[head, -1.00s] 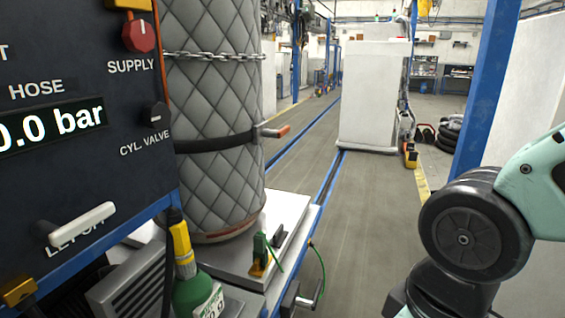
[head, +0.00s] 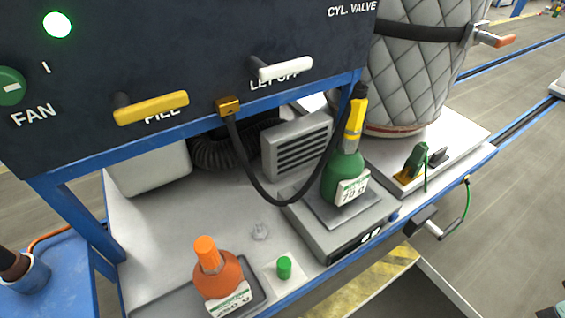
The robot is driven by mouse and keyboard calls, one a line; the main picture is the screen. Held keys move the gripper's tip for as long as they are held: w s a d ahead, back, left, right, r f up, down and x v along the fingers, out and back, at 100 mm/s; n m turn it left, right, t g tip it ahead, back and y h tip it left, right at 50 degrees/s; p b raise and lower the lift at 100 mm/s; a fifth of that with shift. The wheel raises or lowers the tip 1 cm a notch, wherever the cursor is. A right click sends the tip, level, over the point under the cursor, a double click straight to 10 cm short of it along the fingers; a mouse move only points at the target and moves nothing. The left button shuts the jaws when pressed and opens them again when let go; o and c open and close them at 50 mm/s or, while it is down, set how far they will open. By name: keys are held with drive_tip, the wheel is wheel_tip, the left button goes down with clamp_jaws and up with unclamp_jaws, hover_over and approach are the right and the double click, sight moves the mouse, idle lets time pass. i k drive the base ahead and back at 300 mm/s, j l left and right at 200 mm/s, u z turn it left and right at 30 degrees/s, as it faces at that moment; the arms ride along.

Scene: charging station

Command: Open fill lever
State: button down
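The yellow fill lever (head: 151,107) is on the lower part of the dark control panel (head: 190,50) in the head view. It lies nearly level and partly covers its FILL label. The white let-off lever (head: 280,68) is to its right, also nearly level. A black hose runs from a brass fitting (head: 229,106) on the panel's lower edge to the yellow-topped green bottle (head: 344,175) on a scale. My gripper is not in view.
Below the panel, an orange bottle (head: 219,279) stands in a dark tray at the front. A green button (head: 284,267) is beside it. A quilted grey cylinder (head: 415,75) stands at right. The blue frame (head: 75,215) borders the panel. Open floor lies at right.

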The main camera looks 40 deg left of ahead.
sight(125, 113)
drive_tip(key=u, duration=2.05)
